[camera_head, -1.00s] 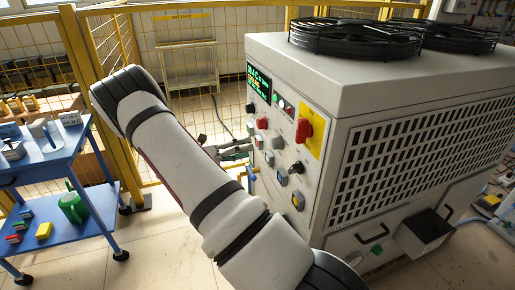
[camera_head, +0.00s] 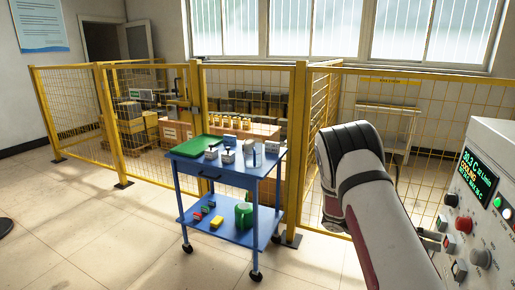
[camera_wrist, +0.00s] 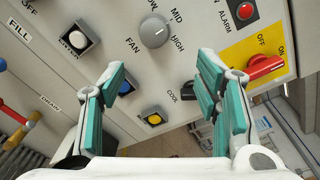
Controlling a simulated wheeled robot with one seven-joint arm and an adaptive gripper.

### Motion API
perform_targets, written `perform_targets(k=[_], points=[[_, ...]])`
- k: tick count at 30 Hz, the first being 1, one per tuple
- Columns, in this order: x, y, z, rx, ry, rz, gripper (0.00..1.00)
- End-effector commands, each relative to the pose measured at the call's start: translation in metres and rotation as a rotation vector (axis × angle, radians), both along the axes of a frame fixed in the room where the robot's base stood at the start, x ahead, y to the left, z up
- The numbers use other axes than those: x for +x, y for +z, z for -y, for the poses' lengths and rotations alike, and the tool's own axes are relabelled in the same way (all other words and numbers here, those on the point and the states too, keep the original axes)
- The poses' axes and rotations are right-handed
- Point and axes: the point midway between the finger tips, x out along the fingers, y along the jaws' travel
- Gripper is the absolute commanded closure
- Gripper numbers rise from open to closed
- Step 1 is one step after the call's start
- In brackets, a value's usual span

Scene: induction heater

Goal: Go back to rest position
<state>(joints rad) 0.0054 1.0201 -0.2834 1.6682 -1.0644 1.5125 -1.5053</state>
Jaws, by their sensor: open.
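My gripper (camera_wrist: 162,75) is open and empty, with teal pads on both fingers, in front of the machine's control panel (camera_wrist: 115,22). Between and beyond the fingers are a grey FAN knob (camera_wrist: 155,32), a yellow button (camera_wrist: 153,117) and a black COOL switch (camera_wrist: 189,91). A red rotary switch (camera_wrist: 263,67) on a yellow plate is to the right. In the head view, my gripper is mostly hidden behind my arm, beside the panel (camera_head: 470,225) at the right edge. Its display (camera_head: 478,178) is lit and reads COOLING.
A blue cart (camera_head: 225,180) stands left of my arm, with small boxes on top and a green canister (camera_head: 243,214) on its lower shelf. Yellow mesh fencing (camera_head: 250,85) runs behind.

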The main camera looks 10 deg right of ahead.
Motion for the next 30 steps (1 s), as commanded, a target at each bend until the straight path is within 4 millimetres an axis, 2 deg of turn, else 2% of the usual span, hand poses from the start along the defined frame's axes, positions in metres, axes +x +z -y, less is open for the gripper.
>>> perform_targets(k=[1, 3, 12, 21, 30], points=[[-0.005, 0.015, -0.005, 0.01, -0.018, 0.066, 0.43], [-0.014, 0.033, -0.014, 0.022, -0.051, 0.174, 0.43], [-0.058, 0.102, -0.067, 0.082, -0.245, 0.684, 0.43], [-0.106, 0.161, -0.13, 0.138, -0.496, 1.147, 0.43], [-0.159, 0.21, -0.196, 0.193, -0.812, 1.544, 0.43]])
